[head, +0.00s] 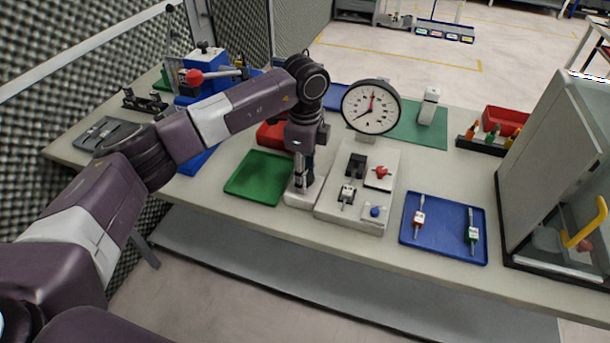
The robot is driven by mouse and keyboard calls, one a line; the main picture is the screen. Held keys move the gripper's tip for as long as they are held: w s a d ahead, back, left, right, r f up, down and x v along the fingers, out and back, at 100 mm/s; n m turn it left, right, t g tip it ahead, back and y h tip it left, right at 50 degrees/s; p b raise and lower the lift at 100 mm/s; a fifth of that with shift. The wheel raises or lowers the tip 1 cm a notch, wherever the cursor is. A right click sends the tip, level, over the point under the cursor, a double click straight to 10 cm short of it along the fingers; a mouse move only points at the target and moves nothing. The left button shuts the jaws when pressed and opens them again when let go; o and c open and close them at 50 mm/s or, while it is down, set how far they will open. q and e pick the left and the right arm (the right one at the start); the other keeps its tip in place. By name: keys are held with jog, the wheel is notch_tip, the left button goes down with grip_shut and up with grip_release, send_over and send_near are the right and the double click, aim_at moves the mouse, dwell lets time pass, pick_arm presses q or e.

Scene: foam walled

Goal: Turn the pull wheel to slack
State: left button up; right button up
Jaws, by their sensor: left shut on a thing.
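The round white dial (371,107), with a red needle and a black rim, stands upright behind a pale base (334,208). The base carries black clamps (347,194), a red knob (382,172) and a blue knob (376,211). My left gripper (301,183) points down at the block (303,196) on the base's left side. It is shut on the pull wheel there, which its fingers mostly hide. The wheel's angle cannot be read. My right gripper is not in view.
A green tray (259,177) lies close left of my gripper. A blue tray (443,229) with two small tools lies right of the base. A grey cabinet (555,170) stands at the right. A blue press with a red-ball lever (195,77) stands back left.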

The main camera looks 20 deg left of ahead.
pick_arm(q)
jog(key=shift+w+r, duration=0.1)
dwell(0.3)
jog(key=o, duration=1.2)
jog(key=shift+c, duration=0.2)
notch_tip(320, 180, up, 12)
